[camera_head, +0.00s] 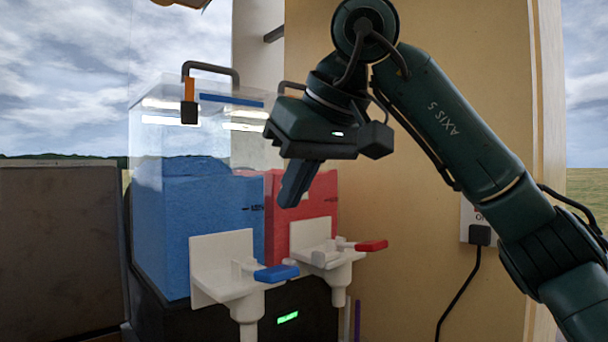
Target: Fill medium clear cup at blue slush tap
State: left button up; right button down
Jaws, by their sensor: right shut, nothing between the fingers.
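The blue slush tank (205,225) stands left of centre, clear above and filled with blue slush below. Its white tap (222,262) has a blue lever (276,273) and a spout pointing down, cut off by the bottom edge of the view. My right gripper (292,200) is shut and empty, fingers pointing down in front of the red slush tank, above and behind the levers in the picture. It is apart from the blue lever. No clear cup is visible. My left gripper is not in view.
The red slush tank (324,190) stands right of the blue one, with a white tap and red lever (371,246). A dark base (310,318) with a green light sits below. A wall outlet with a black cable (461,300) is at right. A grey panel (60,255) stands at left.

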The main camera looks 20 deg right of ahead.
aim_at(273, 268)
jog(key=x, duration=0.4)
notch_tip(273, 268, down, 4)
jog(key=shift+r, duration=0.2)
jog(key=shift+s+f+b, duration=0.15)
jog(key=shift+f+b, duration=0.15)
jog(key=shift+f, duration=0.15)
